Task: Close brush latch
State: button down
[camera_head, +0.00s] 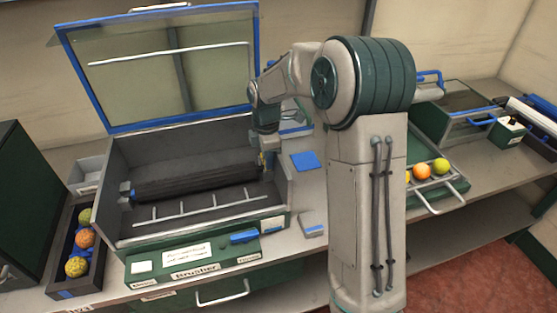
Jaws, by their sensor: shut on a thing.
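The brusher box (275,212) stands open on the bench. Its blue-framed clear lid (140,75) is raised at the back. A dark brush roller (195,180) lies across the inside, with a grey-blue holder (126,190) at its left end. My gripper (266,150) reaches down at the roller's right end and is shut on a small latch part there. A bit of yellow and blue (261,160) shows at that spot. The latch is mostly hidden by my gripper, so its exact position cannot be told.
A narrow tray (62,272) with several oranges stands at the left. A green tray (428,150) with oranges and a wire handle is at the right. A blue pad (305,160) and a small grey-blue block (312,224) lie right of the box. A dark green cabinet (25,200) borders the left.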

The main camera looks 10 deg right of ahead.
dwell(0.3)
jog(key=c, duration=1.3)
grip_release()
notch_tip(320, 180, up, 14)
jog(key=shift+s+f, duration=0.1)
jog(key=shift+s, duration=0.1)
jog(key=s+d+f+m+t, duration=0.1)
jog(key=s+m, duration=0.5)
jog(key=s, duration=0.3)
jog(key=s+d+f+m+t, duration=0.1)
jog(key=s+f+m, duration=0.1)
jog(key=s+m, duration=0.4)
jog(key=s+d+f+m+t, duration=0.1)
jog(key=s+d+f+m, duration=0.1)
jog(key=s+m, duration=0.5)
jog(key=shift+s+f, duration=0.1)
jog(key=shift+s, duration=2.35)
